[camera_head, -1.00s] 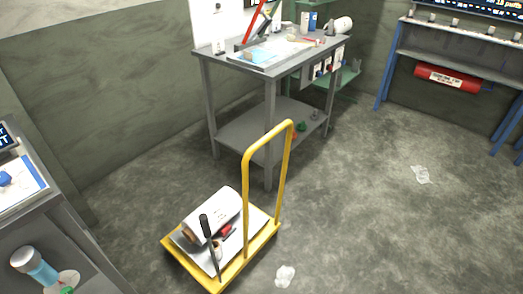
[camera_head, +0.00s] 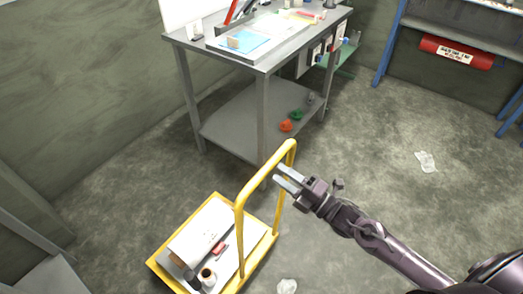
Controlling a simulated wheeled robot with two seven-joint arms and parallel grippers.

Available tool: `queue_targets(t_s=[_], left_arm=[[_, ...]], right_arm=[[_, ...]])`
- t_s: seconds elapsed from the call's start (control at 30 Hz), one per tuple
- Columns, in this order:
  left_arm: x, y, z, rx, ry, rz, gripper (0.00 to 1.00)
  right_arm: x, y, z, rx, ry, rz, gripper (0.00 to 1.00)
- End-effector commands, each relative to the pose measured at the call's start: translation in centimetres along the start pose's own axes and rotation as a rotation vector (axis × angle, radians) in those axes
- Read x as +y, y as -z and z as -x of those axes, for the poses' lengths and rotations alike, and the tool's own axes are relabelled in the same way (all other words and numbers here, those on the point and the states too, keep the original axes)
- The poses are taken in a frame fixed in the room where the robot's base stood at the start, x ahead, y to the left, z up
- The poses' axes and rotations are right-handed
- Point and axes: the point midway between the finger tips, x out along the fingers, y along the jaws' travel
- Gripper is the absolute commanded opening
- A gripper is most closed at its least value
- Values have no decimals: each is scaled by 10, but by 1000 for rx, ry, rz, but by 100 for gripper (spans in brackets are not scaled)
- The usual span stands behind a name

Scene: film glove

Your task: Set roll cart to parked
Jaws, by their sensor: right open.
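The roll cart (camera_head: 262,246) is a low yellow platform cart with a tall yellow loop handle (camera_head: 240,220) on its right side. It stands on the floor in front of the grey workbench. A large white roll (camera_head: 203,232), a dark upright bar, a small red item and a small spool (camera_head: 207,277) lie on its deck. My right gripper (camera_head: 282,178) is open, its two pale fingers pointing left at the upper part of the handle's far post. I cannot tell whether they touch it. My left gripper is not in view.
The grey workbench (camera_head: 232,135) stands just behind the cart, with orange and green items on its lower shelf. A grey unit (camera_head: 50,275) is at the lower left. Crumpled clear film (camera_head: 426,162) lies on the open floor at right, another piece (camera_head: 287,286) near the cart.

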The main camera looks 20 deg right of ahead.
Motion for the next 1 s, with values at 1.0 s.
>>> queue_targets(t_s=[1.0], left_arm=[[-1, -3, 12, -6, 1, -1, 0]], right_arm=[[-1, -1, -70, -4, 4, -5, 16]])
